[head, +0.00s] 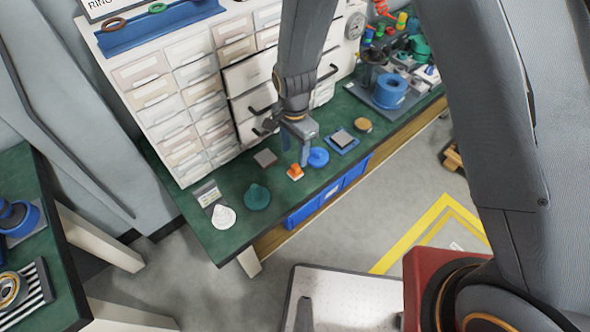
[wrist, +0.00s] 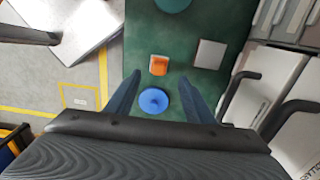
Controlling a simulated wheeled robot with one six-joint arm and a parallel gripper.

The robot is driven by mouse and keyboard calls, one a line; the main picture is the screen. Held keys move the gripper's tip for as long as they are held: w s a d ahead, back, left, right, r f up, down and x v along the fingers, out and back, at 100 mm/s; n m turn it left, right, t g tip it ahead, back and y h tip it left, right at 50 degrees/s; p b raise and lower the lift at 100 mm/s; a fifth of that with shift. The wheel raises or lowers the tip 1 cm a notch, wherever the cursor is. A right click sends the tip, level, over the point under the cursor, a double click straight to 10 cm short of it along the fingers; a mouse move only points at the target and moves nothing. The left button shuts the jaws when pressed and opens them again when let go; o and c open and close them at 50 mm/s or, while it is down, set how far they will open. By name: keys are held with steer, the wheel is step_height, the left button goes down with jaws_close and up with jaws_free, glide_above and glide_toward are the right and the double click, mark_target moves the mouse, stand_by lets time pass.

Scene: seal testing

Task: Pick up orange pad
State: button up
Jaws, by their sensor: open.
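The orange pad (head: 295,172) is a small block on the green workbench top, close to its front edge. It also shows in the wrist view (wrist: 158,65), beyond my fingertips and roughly midway between them. My gripper (head: 303,158) hangs above the bench near the pad. In the wrist view my gripper (wrist: 162,85) has its two fingers spread wide, with nothing held between them. A blue round disc (head: 318,157) lies beside the pad; in the wrist view the disc (wrist: 154,101) sits between the fingers, nearer to my palm.
A grey square plate (head: 265,158), a teal disc (head: 257,197) and a white disc (head: 223,216) lie left of the pad. White drawer cabinets (head: 180,95) with protruding handles stand behind.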

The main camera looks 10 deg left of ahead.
mark_target(295, 166)
step_height(295, 166, down, 2)
steer(key=shift+s+a+f, duration=0.1)
steer(key=shift+f, duration=0.05)
steer(key=shift+d+f+p, duration=0.15)
steer(key=shift+f+p, duration=0.4)
steer(key=shift+f, duration=0.9)
steer(key=shift+d+f+p, duration=0.1)
steer(key=shift+f+p, duration=0.45)
steer(key=shift+f, duration=0.85)
steer(key=c, duration=1.1)
